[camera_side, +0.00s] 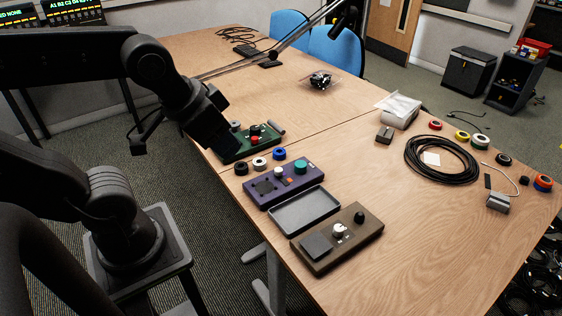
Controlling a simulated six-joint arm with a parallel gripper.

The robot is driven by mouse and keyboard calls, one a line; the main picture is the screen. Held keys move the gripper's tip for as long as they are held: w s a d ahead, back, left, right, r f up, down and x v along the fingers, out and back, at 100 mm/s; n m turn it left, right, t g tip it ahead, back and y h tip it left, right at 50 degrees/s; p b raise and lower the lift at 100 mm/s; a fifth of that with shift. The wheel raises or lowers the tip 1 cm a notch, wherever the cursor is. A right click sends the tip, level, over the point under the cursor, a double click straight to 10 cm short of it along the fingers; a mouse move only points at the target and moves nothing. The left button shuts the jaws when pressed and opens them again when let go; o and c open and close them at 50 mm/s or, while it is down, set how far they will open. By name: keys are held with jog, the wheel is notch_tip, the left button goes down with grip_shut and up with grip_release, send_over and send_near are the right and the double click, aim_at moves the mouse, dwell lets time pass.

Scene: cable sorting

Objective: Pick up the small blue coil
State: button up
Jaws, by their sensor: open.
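The small blue coil (279,154) lies on the wooden table, at the right end of a short row with a white coil (260,163) and a black coil (241,168). My gripper (226,146) hangs at the table's left edge, to the left of the blue coil and apart from it. It is open, with no object seen in it; its fingertips are dark and hard to make out. It partly covers the green board (262,143) behind the row.
A purple panel (284,183), a grey tray (305,208) and a brown panel (336,238) stand in front of the row. A large black cable coil (441,160) and several small coils lie on the right. The table's middle is mostly clear.

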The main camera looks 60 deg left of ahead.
dwell(0.5)
jog(key=o, duration=0.7)
jog(key=n+g+y, duration=0.1)
jog(key=n, duration=0.2)
send_over(279, 151)
jog(key=s, duration=0.2)
notch_tip(279, 151, down, 30)
jog(key=shift+f, duration=0.25)
jog(key=shift+d+x, duration=0.15)
jog(key=shift+x, duration=1.35)
jog(key=shift+d+x, duration=0.1)
jog(key=shift+x, duration=1.45)
